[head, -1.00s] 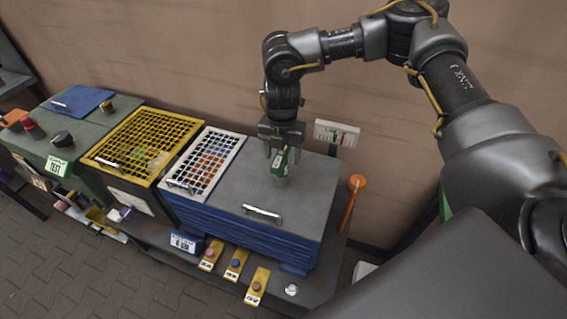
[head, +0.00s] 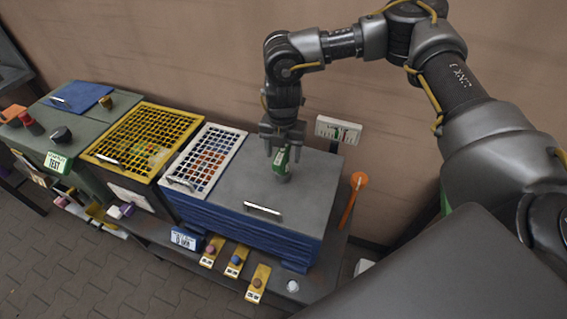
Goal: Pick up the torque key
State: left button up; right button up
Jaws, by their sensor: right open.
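A small green piece with a white label (head: 282,160) stands on the grey lid of the blue box; it may be the torque key, but I cannot tell for sure. My right gripper (head: 281,150) points down right over it, with its open fingers around or just in front of its top. I cannot tell whether the fingers touch it. My left gripper is out of view.
The blue box (head: 240,232) has a grey lid with a metal handle (head: 263,211). A white grid-topped bin (head: 205,160) and a yellow grid-topped bin (head: 145,140) stand to its left. An orange-handled tool (head: 352,200) leans at its right. Yellow tags (head: 236,260) lie along the front edge.

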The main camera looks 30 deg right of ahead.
grip_shut()
jog(key=shift+w, duration=0.1)
jog(key=shift+r, duration=0.15)
dwell(0.3)
